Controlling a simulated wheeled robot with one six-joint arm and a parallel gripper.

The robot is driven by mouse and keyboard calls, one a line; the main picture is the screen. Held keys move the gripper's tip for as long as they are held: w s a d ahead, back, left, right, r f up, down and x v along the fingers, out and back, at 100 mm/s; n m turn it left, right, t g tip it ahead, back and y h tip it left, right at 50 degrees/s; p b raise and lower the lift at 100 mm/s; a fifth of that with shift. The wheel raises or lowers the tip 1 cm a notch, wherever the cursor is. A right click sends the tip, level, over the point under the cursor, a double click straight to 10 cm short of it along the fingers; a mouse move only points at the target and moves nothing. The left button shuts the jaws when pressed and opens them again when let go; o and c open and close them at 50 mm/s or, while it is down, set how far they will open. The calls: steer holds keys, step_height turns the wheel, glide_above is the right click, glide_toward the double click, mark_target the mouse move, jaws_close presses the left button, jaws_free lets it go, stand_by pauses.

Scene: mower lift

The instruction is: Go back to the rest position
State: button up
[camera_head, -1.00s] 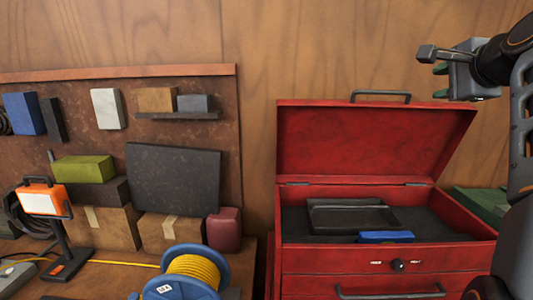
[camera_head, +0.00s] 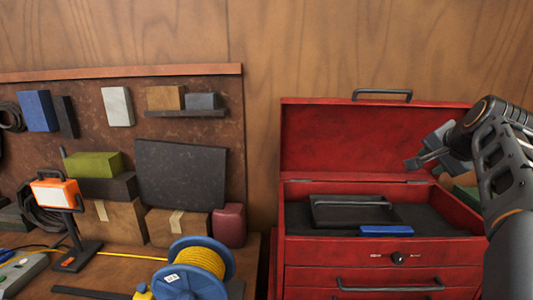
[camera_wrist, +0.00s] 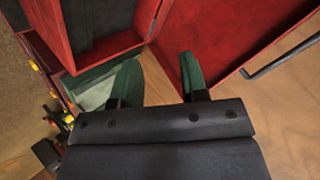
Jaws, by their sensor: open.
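My gripper (camera_head: 424,162) is at the right in the head view, in front of the right part of the toolbox's raised lid. It is open and holds nothing. In the wrist view its two green fingers (camera_wrist: 160,82) are spread apart, with nothing between them but the wooden wall and a bit of the red toolbox behind. The red toolbox (camera_head: 375,255) stands open, its lid (camera_head: 350,135) up against the wall. A black tray (camera_head: 345,212) and a blue object (camera_head: 386,231) lie in its top compartment.
On the left, a bench holds an orange work lamp (camera_head: 57,194), a blue cable reel (camera_head: 195,270) with yellow cord, and cardboard boxes (camera_head: 177,227). A brown board (camera_head: 120,135) with several blocks is behind. A green object (camera_head: 466,197) is partly hidden by my arm.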

steer(key=s+a+f+n+g, duration=0.1)
steer(key=s+a+f+n, duration=0.3)
steer(key=a+f, duration=0.3)
steer(key=s+a+f+n+g+y, duration=0.1)
steer(key=s+a+f+n+g, duration=0.1)
steer(key=s+a+f+n, duration=0.2)
steer(key=s+a+f+n+g+b, duration=0.1)
steer(key=s+a+f+n, duration=0.3)
steer(key=s+a+f, duration=0.5)
step_height(320, 180, down, 8)
steer(key=shift+a+r+n+g+y, duration=0.1)
steer(key=shift+a+n+g+y, duration=0.3)
steer(key=shift+a+g, duration=0.3)
